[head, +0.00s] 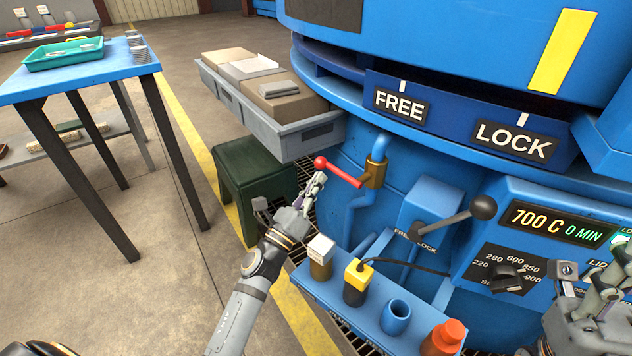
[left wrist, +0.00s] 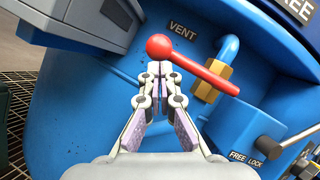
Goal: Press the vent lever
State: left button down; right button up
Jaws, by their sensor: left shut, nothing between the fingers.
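The vent lever (head: 343,172) is a red rod with a round red ball at its left end, fixed to a brass valve (head: 375,172) on the blue furnace. In the left wrist view the lever (left wrist: 204,74) slopes down rightward from its ball, beside the VENT label (left wrist: 183,32). My left gripper (head: 320,178) is shut and empty, its tips just below the ball end. The tips also show under the ball in the left wrist view (left wrist: 160,68); I cannot tell if they touch it. My right gripper (head: 612,285) is partly cut off at the right edge, its jaws unclear.
A black-knobbed FREE/LOCK lever (head: 483,208) stands right of the valve. A blue rack (head: 318,290) with several holders is in front. A grey bin (head: 290,138) with boxes and a dark green stool (head: 250,185) are at left. Open floor lies beyond the yellow line.

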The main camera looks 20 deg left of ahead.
aim_at(316, 161)
pick_arm(q)
jog(key=shift+a+r+m+h+b, duration=0.1)
jog(key=shift+r+m+h+b, duration=0.25)
jog(key=shift+m+h, duration=0.35)
jog(key=shift+w, duration=0.1)
jog(key=shift+a+r+m+g+h+b, duration=0.15)
jog(key=shift+r+m+h+b, duration=0.4)
jog(key=shift+m, duration=0.6)
jog(key=shift+a+r+m+g+h+b, duration=0.1)
jog(key=shift+r+m+g+h+b, duration=0.3)
jog(key=shift+m, duration=0.75)
jog(key=r+m+h, duration=0.1)
jog(key=m, duration=0.1)
jog(key=r+m+g+h+b, duration=0.1)
jog(key=m+h, duration=0.1)
jog(key=m, duration=0.1)
jog(key=r+m+g+h+b, duration=0.1)
jog(key=m, duration=0.1)
jog(key=shift+d+r+h, duration=0.25)
jog(key=shift+d+r, duration=0.05)
jog(key=shift+r, duration=0.1)
jog(key=s+d+r+m+g+h+b, duration=0.1)
jog(key=s+d+r+m+g+h, duration=0.1)
jog(key=m, duration=0.8)
jog(key=shift+s+d+r+m+g+h, duration=0.3)
jog(key=shift+s+d+r+g+h, duration=0.15)
jog(key=shift+d+r+g, duration=1.05)
jog(key=shift+s+r, duration=0.1)
jog(key=shift+r, duration=0.2)
